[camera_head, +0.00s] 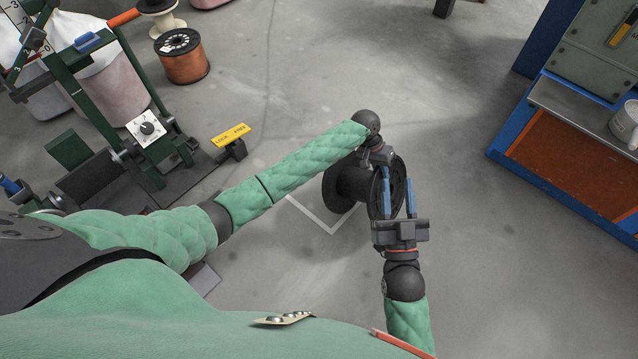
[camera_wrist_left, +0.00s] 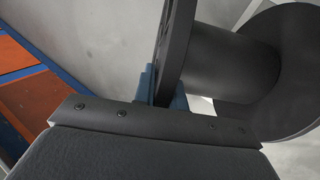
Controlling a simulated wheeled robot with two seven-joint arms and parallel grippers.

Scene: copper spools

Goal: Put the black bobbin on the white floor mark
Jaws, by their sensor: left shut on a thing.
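The black bobbin (camera_head: 351,183) lies with its axle roughly level, a flange at each end. My left gripper (camera_head: 378,163) reaches over from the far side. In the left wrist view its blue fingers (camera_wrist_left: 163,90) are shut on the rim of one flange, with the bobbin's core (camera_wrist_left: 232,62) to the right. My right gripper (camera_head: 399,195) comes from the near side, its blue fingers apart, one on each side of the same flange. White lines of the floor mark (camera_head: 331,231) show below the bobbin, whose body hides the rest. I cannot tell if the bobbin touches the floor.
A blue bench (camera_head: 570,150) with a mug (camera_head: 625,122) stands at right. Floor between them is clear.

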